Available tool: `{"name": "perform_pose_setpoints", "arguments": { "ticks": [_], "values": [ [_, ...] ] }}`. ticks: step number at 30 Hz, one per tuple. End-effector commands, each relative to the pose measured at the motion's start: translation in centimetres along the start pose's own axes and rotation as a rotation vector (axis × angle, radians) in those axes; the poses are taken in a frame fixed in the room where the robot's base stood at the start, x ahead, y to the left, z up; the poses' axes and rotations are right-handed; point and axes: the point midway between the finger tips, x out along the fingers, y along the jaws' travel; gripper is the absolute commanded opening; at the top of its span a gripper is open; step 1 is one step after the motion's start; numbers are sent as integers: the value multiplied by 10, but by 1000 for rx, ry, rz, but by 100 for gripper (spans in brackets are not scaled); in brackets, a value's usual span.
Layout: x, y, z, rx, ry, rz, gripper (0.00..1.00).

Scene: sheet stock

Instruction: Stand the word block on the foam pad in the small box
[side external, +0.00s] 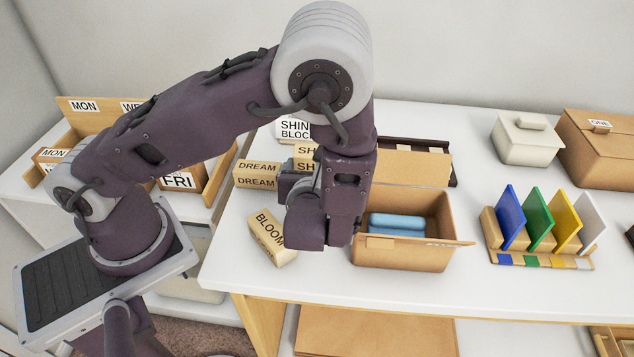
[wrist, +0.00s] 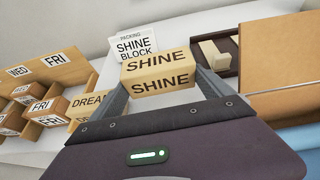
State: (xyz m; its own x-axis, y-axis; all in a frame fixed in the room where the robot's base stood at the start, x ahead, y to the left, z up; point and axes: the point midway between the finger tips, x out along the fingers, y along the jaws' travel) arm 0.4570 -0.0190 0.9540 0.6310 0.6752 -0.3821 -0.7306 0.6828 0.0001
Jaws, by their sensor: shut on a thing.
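The tan word block (wrist: 160,73), printed SHINE on its top and front faces, sits between the two fingers of my gripper (wrist: 163,88) in the wrist view. The gripper is shut on it. In the side view the SHINE block (side external: 305,152) is partly hidden behind my wrist, and the fingertips are hidden too. Whether it touches the table is unclear. The small open cardboard box (side external: 400,255) stands to the right of my gripper. Blue foam (side external: 397,220) lies inside it, with no block visible on it. A card (wrist: 135,46) behind the block reads PACKING SHINE BLOCK.
A DREAM block (side external: 257,176) stands left of the SHINE block, and a BLOOM block (side external: 271,238) lies angled nearer the front. The box's raised flap (side external: 415,172) and a dark tray (side external: 453,165) are behind. A coloured-panel rack (side external: 540,256) stands right.

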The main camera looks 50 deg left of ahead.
Motion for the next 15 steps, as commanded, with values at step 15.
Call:
{"name": "perform_pose_setpoints", "arguments": {
  "ticks": [15],
  "values": [
    [16, 0, -40, 0, 0, -1, 46]
  ]
}}
